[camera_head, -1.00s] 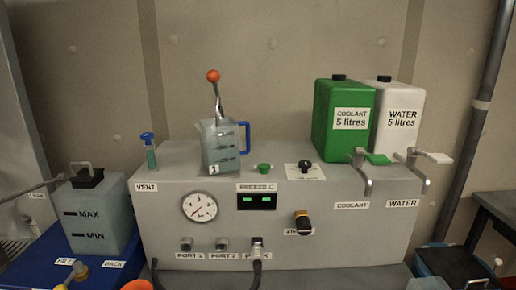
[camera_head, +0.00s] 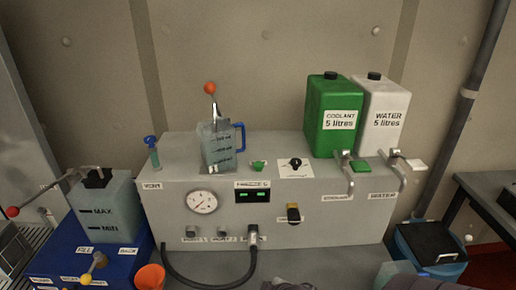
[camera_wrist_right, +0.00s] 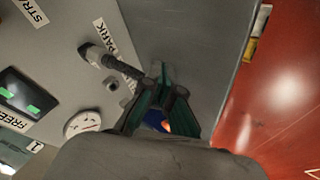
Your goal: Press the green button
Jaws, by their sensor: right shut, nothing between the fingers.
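The green button (camera_head: 258,166) is a small green cap on top of the grey machine (camera_head: 330,228), just right of the jug with the blue handle. My right gripper (camera_wrist_right: 164,78) shows in the right wrist view with its dark fingers together and empty. It is in front of the machine's front panel, near the PARK plug, and apart from the green button, which is not visible in that view. Dark grey parts of mine show at the bottom edge of the head view. My left gripper is not in view.
The jug (camera_head: 216,146) with an orange-knobbed lever stands left of the button. A black knob (camera_head: 295,164) is to its right. Green coolant (camera_head: 328,135) and white water (camera_head: 374,140) canisters stand behind the taps. A black hose (camera_head: 205,284) hangs in front.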

